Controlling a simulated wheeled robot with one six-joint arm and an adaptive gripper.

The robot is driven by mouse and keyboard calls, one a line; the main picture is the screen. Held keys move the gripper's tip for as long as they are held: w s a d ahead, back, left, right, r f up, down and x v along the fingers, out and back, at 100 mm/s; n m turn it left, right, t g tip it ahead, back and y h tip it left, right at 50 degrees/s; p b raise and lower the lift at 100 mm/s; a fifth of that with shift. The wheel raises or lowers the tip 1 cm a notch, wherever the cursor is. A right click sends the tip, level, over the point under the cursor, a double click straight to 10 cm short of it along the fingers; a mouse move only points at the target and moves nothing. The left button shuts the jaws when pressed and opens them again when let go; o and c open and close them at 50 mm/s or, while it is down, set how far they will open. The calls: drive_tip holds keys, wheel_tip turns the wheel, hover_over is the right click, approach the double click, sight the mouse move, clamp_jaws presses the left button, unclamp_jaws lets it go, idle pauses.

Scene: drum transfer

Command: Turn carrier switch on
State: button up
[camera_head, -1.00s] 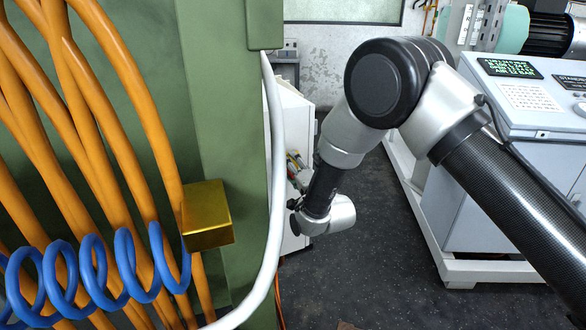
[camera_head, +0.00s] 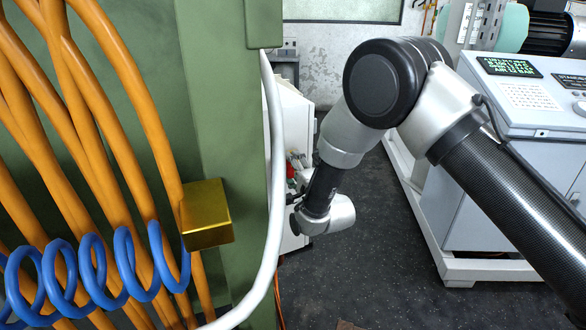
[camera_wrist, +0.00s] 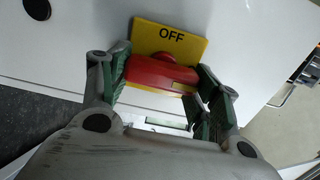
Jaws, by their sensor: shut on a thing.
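The carrier switch is a red handle (camera_wrist: 160,75) on a yellow plate (camera_wrist: 195,48) marked OFF, on a white panel in the wrist view. My gripper (camera_wrist: 163,85) is shut on the red handle, with one finger at each end of it. The plate looks tilted in this view, and its lower part is hidden behind the handle and gripper. In the head view the white cabinet (camera_head: 292,125) stands partly behind a green column, and a small red part (camera_head: 291,171) shows beside my wrist. The fingers are mostly hidden there.
A green column (camera_head: 225,110) with orange hoses (camera_head: 100,120), a blue coiled cable (camera_head: 95,265) and a white pipe (camera_head: 277,180) fills the left. A grey control console (camera_head: 520,150) stands at the right. Dark floor (camera_head: 370,260) lies open between.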

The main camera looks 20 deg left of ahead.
drive_tip(key=o, duration=1)
drive_tip(key=v, duration=1.2)
drive_tip(key=shift+d, duration=0.1)
